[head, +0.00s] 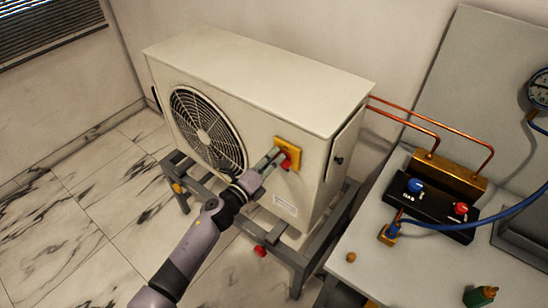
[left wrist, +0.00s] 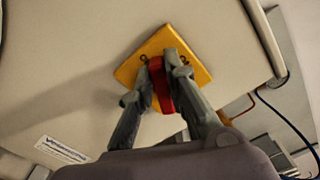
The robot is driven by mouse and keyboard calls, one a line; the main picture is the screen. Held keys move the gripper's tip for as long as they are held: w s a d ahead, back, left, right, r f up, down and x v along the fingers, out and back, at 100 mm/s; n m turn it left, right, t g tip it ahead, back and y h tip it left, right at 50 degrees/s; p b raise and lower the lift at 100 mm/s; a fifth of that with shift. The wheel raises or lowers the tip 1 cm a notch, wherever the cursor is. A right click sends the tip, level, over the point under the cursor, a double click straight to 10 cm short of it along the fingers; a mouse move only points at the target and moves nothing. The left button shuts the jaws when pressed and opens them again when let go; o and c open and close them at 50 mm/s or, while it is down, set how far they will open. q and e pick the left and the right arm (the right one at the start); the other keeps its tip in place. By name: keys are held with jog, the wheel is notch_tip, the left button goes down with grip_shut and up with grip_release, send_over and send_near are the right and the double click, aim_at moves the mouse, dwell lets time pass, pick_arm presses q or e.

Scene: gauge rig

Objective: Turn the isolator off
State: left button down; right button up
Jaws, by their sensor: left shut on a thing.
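The isolator is a yellow plate (head: 290,148) with a red handle (head: 287,162) on the front of the cream outdoor unit (head: 255,75), right of its fan grille. The yellow plate (left wrist: 191,60) and red handle (left wrist: 163,88) also show in the left wrist view. My left gripper (head: 277,156) reaches up to the plate. In the left wrist view its two fingers (left wrist: 165,82) lie on either side of the red handle, shut on it. The fingers hide part of the handle, so its exact setting is hard to read. My right gripper is not in view.
The unit stands on a grey metal frame (head: 300,258). At the right, a white table (head: 360,240) bears a black manifold with a blue knob (head: 415,185) and a red knob (head: 461,208), plus copper pipes (head: 440,128) and a blue hose. The marble floor (head: 80,230) at left is clear.

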pick_arm(q)
jog(key=n, duration=0.3)
jog(key=f+n, duration=0.1)
jog(key=n, duration=0.1)
jog(key=shift+a+n, duration=0.15)
jog(key=shift+n, duration=0.25)
dwell(0.3)
jog(key=c, duration=1.6)
grip_release()
jog(key=v, duration=1.2)
